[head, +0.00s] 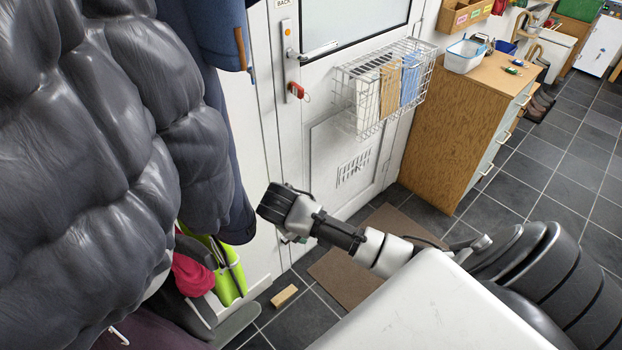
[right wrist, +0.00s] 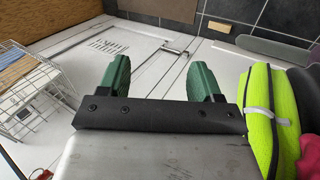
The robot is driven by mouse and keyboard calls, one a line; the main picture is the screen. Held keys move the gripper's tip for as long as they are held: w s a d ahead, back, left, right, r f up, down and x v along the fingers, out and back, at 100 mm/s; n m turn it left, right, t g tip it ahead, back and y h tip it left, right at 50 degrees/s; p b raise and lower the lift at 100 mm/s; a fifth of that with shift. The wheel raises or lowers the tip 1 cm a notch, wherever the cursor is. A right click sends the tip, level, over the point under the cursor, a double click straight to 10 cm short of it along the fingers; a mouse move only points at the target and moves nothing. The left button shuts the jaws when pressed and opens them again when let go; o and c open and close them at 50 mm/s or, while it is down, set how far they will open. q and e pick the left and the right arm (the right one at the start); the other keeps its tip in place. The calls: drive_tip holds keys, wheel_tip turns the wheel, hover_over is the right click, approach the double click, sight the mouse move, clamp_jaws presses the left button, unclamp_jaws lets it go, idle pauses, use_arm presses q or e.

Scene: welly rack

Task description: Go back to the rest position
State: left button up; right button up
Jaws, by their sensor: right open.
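My right gripper (head: 288,236) is in front of the white door (head: 345,170), low down, at the end of my arm in the head view. Its fingers are mostly hidden there. In the right wrist view the two green fingers of my right gripper (right wrist: 159,72) are wide apart, with nothing between them. My left gripper is in neither view.
Dark padded coats (head: 110,150) fill the left, with a yellow-green garment (head: 230,272) beneath. A wire basket (head: 390,85) and red key fob (head: 297,90) hang on the door. A wooden block (head: 284,296) lies on the floor. A wooden cabinet (head: 450,140) stands right.

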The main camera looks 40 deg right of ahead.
idle(0.4)
drive_tip(key=s+a+f+n+y, duration=0.15)
drive_tip(key=s+f, duration=0.35)
drive_tip(key=f, duration=0.6)
drive_tip(key=s+f+y, duration=0.2)
drive_tip(key=s+f, duration=0.2)
drive_tip(key=f, duration=0.8)
drive_tip(key=s+a+f, duration=0.2)
drive_tip(key=s+f, duration=0.3)
drive_tip(key=s, duration=0.4)
drive_tip(key=s+a+f+y, duration=0.1)
drive_tip(key=s+a+f, duration=0.1)
drive_tip(key=s+f, duration=0.3)
drive_tip(key=s+a+f+y, duration=0.1)
drive_tip(key=s+f, duration=0.4)
drive_tip(key=s, duration=0.9)
drive_tip(key=shift+a+n+t, duration=0.35)
drive_tip(key=shift+a+t, duration=0.05)
drive_tip(key=shift+a, duration=0.2)
